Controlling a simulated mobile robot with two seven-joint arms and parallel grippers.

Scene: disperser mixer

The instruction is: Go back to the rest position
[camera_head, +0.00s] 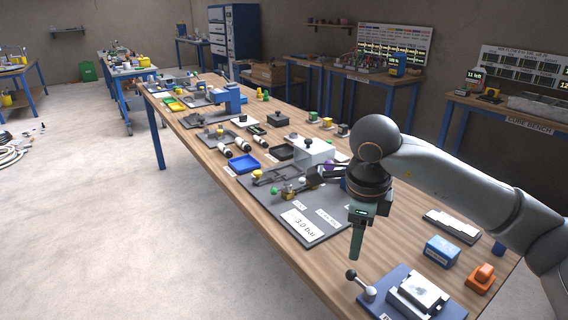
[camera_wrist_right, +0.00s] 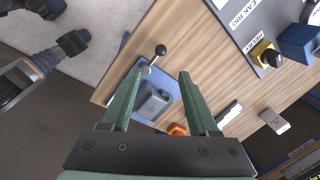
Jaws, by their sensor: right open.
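My right gripper (camera_head: 356,245) hangs above the near end of the long wooden workbench (camera_head: 262,212), fingers pointing down. In the right wrist view its two green fingers (camera_wrist_right: 158,84) stand wide apart with nothing between them held. Below them is a blue base plate with a grey metal block (camera_wrist_right: 154,100) and a black-knobbed lever (camera_wrist_right: 160,51). The same block (camera_head: 418,290) and lever (camera_head: 352,275) stand at the bench's near end in the head view, apart from the gripper.
A dark board labelled "3.0 bar" (camera_head: 300,222) lies left of my right gripper. A blue box (camera_head: 442,250), an orange part (camera_head: 481,278) and a grey-white strip (camera_head: 452,226) lie right of it. Several fixtures and blocks fill the bench farther back.

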